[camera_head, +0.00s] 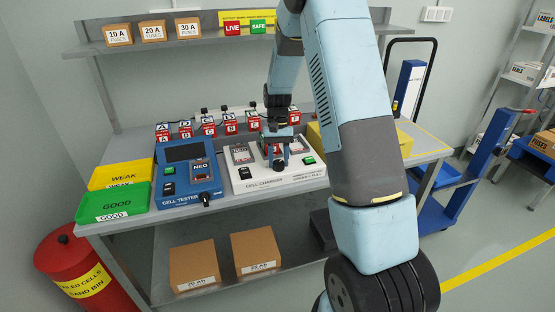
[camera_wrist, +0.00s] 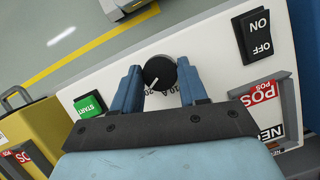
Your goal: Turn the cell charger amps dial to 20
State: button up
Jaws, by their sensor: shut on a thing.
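The cell charger (camera_head: 290,183) is a white box on the bench, and its panel fills much of the wrist view (camera_wrist: 215,40). Its black round amps dial (camera_wrist: 160,71) stands between my blue fingers. My gripper (camera_wrist: 158,78) is shut on the dial, one finger on each side; in the head view my gripper (camera_head: 279,152) is over the charger's front. A short white pointer line on the dial points to the lower left in the wrist view, near print that seems to read 20. "10 A" is beside it to the right. Other scale marks are hidden.
The charger has a green START button (camera_wrist: 89,104) and a black ON/OFF switch (camera_wrist: 257,35). The blue cell tester (camera_head: 190,178) stands to the left, with yellow (camera_head: 120,174) and green (camera_head: 115,200) trays beyond. Red-labelled cells (camera_head: 208,129) line the back.

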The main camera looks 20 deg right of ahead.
aim_at(278, 158)
dwell(0.3)
jog(key=o, duration=1)
jog(key=shift+o, duration=0.2)
jog(key=v, duration=1.3)
jog(key=shift+w+r, duration=0.15)
jog(key=shift+r, duration=0.15)
jog(key=shift+d+r, duration=0.1)
